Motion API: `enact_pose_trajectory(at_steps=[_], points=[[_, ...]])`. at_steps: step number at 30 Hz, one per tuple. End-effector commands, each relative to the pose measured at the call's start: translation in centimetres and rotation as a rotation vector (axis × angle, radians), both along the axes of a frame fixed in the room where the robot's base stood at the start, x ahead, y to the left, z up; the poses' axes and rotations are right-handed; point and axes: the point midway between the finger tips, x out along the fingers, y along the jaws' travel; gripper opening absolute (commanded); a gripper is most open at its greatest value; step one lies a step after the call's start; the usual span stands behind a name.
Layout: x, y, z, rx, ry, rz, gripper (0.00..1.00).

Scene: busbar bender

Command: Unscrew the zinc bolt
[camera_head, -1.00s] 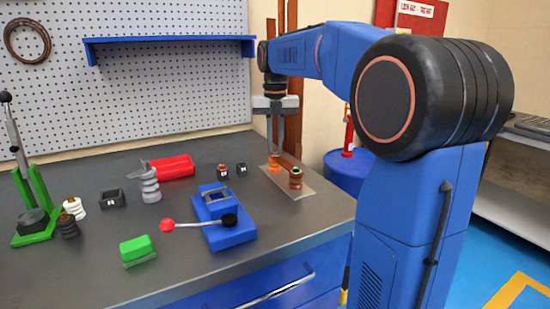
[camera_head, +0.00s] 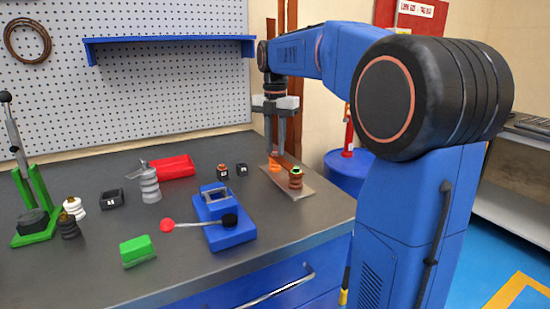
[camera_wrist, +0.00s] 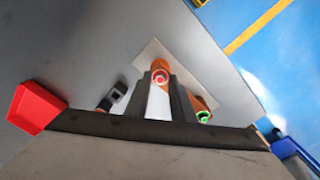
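An orange insulator (camera_head: 275,166) stands on a thin plate (camera_head: 305,190) at the bench's right end. Beside it stands a brown insulator (camera_head: 296,180) with a green-ringed top. In the wrist view the orange one (camera_wrist: 160,70) shows a red ring with a pale centre, and the green-ringed one (camera_wrist: 204,116) is partly hidden by a finger. I cannot tell which holds the zinc bolt. My gripper (camera_head: 274,154) points down over the orange insulator. Its fingers show a gap in both views, with the orange insulator lined up beyond the gap (camera_wrist: 160,88); contact cannot be told.
A blue bending tool (camera_head: 228,234) with a red-knobbed lever is left of the plate. A blue drum (camera_head: 350,172) stands beyond the bench.

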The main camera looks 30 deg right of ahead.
Motion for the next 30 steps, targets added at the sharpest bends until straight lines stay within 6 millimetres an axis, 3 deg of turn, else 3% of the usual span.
enact_pose_trajectory(at_steps=[11,24,30], points=[[0.0,0.0,0.0,0.0,0.0,-0.033,0.22],[0.02,0.0,0.0,0.0,0.0,-0.44,0.22],[0.03,0.01,0.0,0.0,0.0,-0.508,0.22]])
